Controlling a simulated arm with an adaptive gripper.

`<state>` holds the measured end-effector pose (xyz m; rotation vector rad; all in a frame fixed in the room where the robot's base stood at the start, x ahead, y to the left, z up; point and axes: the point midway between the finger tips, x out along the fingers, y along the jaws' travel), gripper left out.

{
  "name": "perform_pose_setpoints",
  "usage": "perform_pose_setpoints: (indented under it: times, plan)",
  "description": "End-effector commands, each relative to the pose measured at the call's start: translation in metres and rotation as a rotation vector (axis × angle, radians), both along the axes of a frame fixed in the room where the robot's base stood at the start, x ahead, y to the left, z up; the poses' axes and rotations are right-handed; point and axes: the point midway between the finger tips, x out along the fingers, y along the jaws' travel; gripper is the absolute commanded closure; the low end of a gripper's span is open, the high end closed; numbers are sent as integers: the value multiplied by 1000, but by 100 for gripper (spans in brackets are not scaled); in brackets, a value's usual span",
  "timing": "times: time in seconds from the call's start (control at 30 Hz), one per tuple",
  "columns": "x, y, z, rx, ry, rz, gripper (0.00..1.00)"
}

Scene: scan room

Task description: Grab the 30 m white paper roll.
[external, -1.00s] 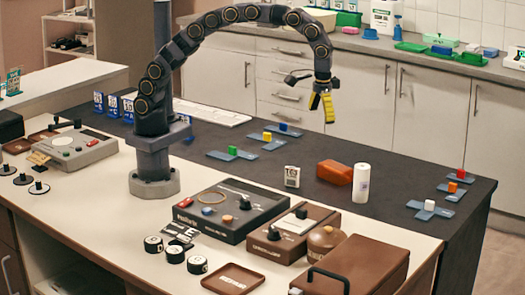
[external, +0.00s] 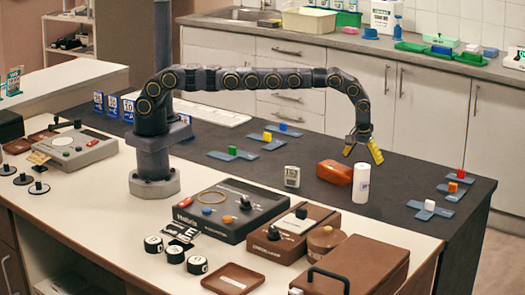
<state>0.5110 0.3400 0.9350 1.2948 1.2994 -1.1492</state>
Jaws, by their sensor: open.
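The white paper roll (external: 361,183) stands upright on the dark table top, near its front edge, right of centre in the external view. It is a plain white cylinder with small dark marks low on its side. My gripper (external: 361,154) has yellow fingers, spread apart and empty. It hangs above the roll, close over its top in the picture. I cannot tell the exact gap or whether it is in line in depth.
An orange-brown block (external: 334,172) lies just left of the roll. A small white box (external: 292,177) stands further left. A brown case (external: 352,266) and dark devices (external: 232,208) fill the front. Blue trays with coloured cubes (external: 428,206) lie to the right. Dark table is free between roll and trays.

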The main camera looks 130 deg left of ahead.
Motion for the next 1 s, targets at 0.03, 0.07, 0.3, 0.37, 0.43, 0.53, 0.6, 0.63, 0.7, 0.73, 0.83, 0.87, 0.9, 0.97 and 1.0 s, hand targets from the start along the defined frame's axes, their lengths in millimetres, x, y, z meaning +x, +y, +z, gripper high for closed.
perform_pose_setpoints:
  times: [0.03,0.07,0.3,0.37,0.43,0.53,0.6,0.63,0.7,0.73,0.83,0.87,0.9,0.97,1.0]
  plan:
    - [-1,0,-4,-1,2,0,15]
    - [-1,0,-7,-2,3,0,15]
    - [-2,5,-41,1,-1,0,15]
    - [-2,5,-46,1,-2,0,15]
    - [-2,5,-49,1,-3,0,15]
    - [-2,5,-49,1,-3,-1,15]
    - [-2,5,-48,1,-3,-1,15]
    - [-2,5,-48,1,-2,-1,21]
    - [-2,5,-48,1,-2,-1,51]
    - [-2,5,-48,1,-2,-1,63]
    - [-2,5,-48,1,-2,-2,81]
    - [-2,5,-48,1,-2,-2,81]
    - [-2,5,-48,1,-2,-2,81]
    - [-2,5,-48,2,-2,-2,81]
    - [-2,5,-48,2,-3,-2,81]
